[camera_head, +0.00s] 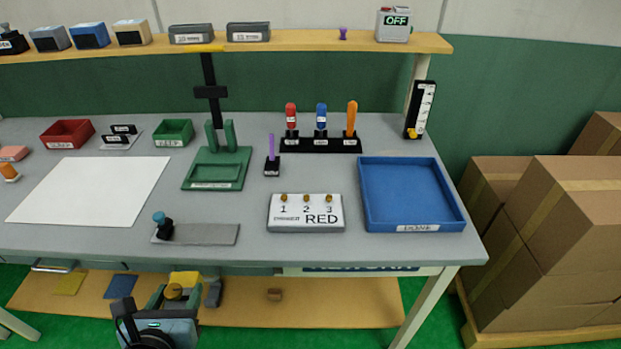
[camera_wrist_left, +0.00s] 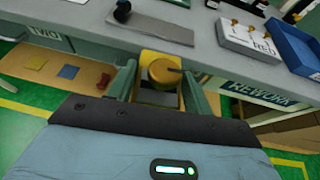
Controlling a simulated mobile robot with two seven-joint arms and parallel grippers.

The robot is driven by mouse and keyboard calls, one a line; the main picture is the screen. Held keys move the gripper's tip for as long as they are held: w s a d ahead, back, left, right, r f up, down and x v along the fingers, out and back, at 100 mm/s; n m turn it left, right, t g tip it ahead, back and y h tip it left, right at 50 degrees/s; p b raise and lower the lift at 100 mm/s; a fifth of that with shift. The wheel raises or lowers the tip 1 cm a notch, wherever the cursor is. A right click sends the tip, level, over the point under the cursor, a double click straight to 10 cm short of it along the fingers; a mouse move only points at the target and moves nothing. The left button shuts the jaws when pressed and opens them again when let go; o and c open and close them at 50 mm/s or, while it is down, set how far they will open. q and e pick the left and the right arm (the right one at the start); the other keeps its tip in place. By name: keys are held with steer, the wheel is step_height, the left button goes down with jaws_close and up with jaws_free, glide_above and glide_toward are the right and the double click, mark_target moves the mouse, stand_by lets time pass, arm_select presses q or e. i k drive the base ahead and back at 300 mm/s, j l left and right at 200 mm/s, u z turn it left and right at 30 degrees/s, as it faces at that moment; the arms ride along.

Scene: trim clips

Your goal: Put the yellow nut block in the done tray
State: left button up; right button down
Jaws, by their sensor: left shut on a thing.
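The yellow nut block (camera_head: 184,279) has a round gold nut on top. My left gripper (camera_head: 176,290) is shut on it, in front of and below the table's front edge. In the left wrist view the block (camera_wrist_left: 160,68) sits between the two green fingers of my left gripper (camera_wrist_left: 157,82). The done tray (camera_head: 411,190) is blue and empty, at the right end of the table, with a white label on its front wall. A part of it also shows in the left wrist view (camera_wrist_left: 291,46). My right gripper is not seen.
The table (camera_head: 300,254) has a white board labelled RED (camera_head: 305,213) left of the tray. A green fixture (camera_head: 215,170) and a tool rack (camera_head: 320,144) stand behind. Cardboard boxes (camera_head: 560,210) are stacked at right.

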mark_target(389, 179)
steer(key=k+l, duration=0.1)
steer(key=l, duration=0.7)
steer(key=k+l, duration=0.1)
steer(key=l, duration=1.45)
steer(key=i+l, duration=0.15)
steer(key=l, duration=0.65)
steer(key=i+l, duration=0.2)
steer(key=l, duration=0.15)
steer(key=i+l, duration=0.2)
steer(key=l, duration=0.2)
steer(key=i+l, duration=0.2)
steer(key=l, duration=0.15)
steer(key=j, duration=0.75)
